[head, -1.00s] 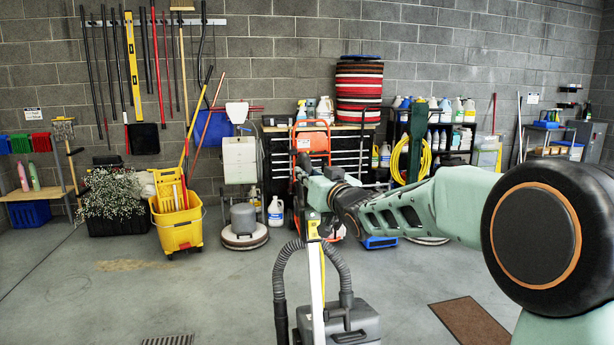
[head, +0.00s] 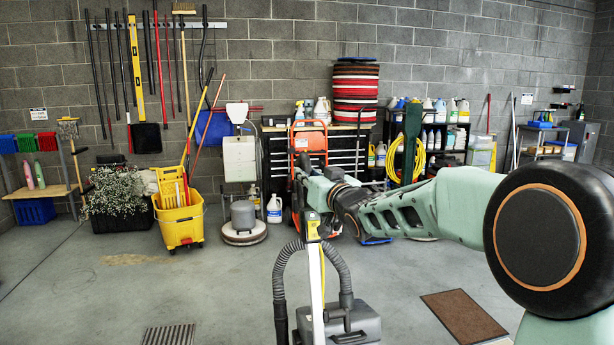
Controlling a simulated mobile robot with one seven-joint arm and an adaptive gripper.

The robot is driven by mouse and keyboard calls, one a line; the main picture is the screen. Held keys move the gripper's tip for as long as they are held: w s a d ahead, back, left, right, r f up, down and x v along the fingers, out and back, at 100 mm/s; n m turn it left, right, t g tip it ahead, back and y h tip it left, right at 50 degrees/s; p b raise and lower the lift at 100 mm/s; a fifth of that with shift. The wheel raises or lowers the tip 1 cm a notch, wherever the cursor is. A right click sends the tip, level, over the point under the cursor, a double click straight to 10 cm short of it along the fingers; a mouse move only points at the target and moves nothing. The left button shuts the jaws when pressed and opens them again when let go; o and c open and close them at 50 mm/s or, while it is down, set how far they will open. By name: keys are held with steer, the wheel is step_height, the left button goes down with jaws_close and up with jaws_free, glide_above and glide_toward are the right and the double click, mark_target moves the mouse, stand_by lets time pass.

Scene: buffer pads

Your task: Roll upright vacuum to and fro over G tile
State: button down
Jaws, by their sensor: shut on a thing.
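The upright vacuum (head: 344,322) stands at the bottom centre of the head view. It has a dark grey body, a ribbed black hose looping on both sides and a pale upright pole with a yellow top piece. My gripper (head: 312,212) is shut on the top of the vacuum, at the upper end of the pole. The fingertips are small and partly hidden by my wrist. The vacuum's foot is below the frame. I cannot make out a tile marked G.
A brown mat (head: 463,316) lies on the floor at the lower right, and a drain grate (head: 168,335) at the lower left. A yellow mop bucket (head: 180,222), a floor machine (head: 244,230) and a black tool chest (head: 345,150) line the back wall. The middle floor is clear.

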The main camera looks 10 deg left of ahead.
steer(key=shift+f, duration=0.35)
steer(key=c, duration=2.1)
jaws_free()
steer(key=shift+s, duration=0.1)
steer(key=o, duration=0.3)
steer(key=shift+r, duration=0.25)
steer(key=shift+o, duration=0.2)
steer(key=v, duration=1.2)
steer(key=shift+d, duration=0.15)
